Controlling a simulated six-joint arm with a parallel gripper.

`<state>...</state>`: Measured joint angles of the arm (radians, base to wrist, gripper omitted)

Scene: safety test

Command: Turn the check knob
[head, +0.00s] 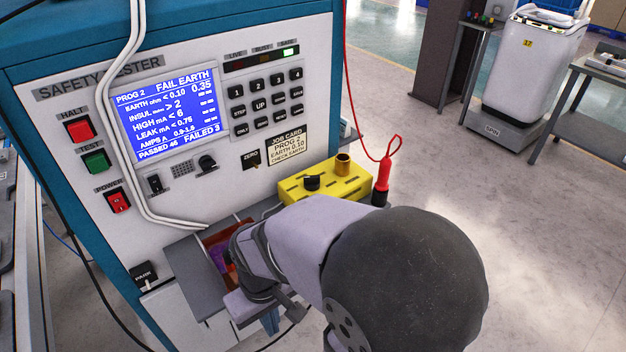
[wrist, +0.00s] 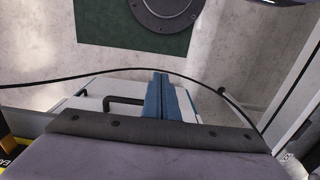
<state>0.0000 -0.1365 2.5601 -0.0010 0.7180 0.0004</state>
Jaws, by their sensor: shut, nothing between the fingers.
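The safety tester (head: 48,120) stands at the left, its blue screen (head: 165,115) reading FAIL EARTH 0.35. A yellow box (head: 345,190) sits at its right side. On its top are a black knob (head: 312,182) and a brass post (head: 343,164). Which knob is the check knob I cannot read; a dark round control (head: 207,163) also sits on the panel. My gripper (head: 271,321) is below and left of the yellow box, pointing down, apart from it. Its blue fingers (wrist: 160,97) are together and empty in the wrist view. A yellow edge (wrist: 6,150) shows at lower left there.
A red probe (head: 382,178) on a red cable stands at the box's right end. White cables (head: 128,90) hang over the panel. My arm covers the box's lower edge and part of an open tray (head: 190,265).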

